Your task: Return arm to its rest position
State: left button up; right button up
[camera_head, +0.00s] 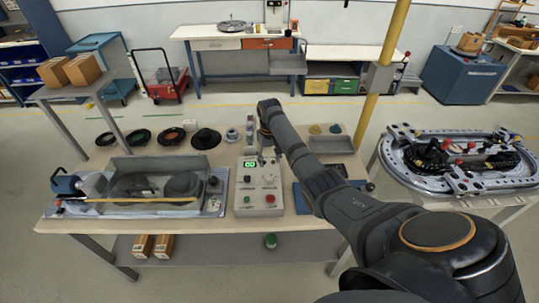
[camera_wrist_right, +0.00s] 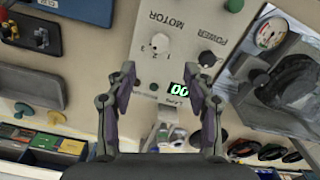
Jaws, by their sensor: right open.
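My right arm reaches in from the lower right of the head view, across the workbench (camera_head: 300,232). Its wrist is above the back of the grey control box (camera_head: 258,211), and the gripper there is mostly hidden by the arm. In the right wrist view my right gripper (camera_wrist_right: 161,78) is open, with nothing between its fingers. My left gripper is not in view.
A clear-covered machine (camera_head: 150,187) stands left of the control box. Black round parts (camera_head: 206,139) lie behind it. A ring track (camera_head: 458,163) is on a table at the right. A yellow post (camera_head: 383,75) rises behind the bench, right of my arm.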

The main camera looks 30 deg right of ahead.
notch_tip(320, 180, up, 3)
jog(key=shift+f, duration=0.15)
dwell(0.4)
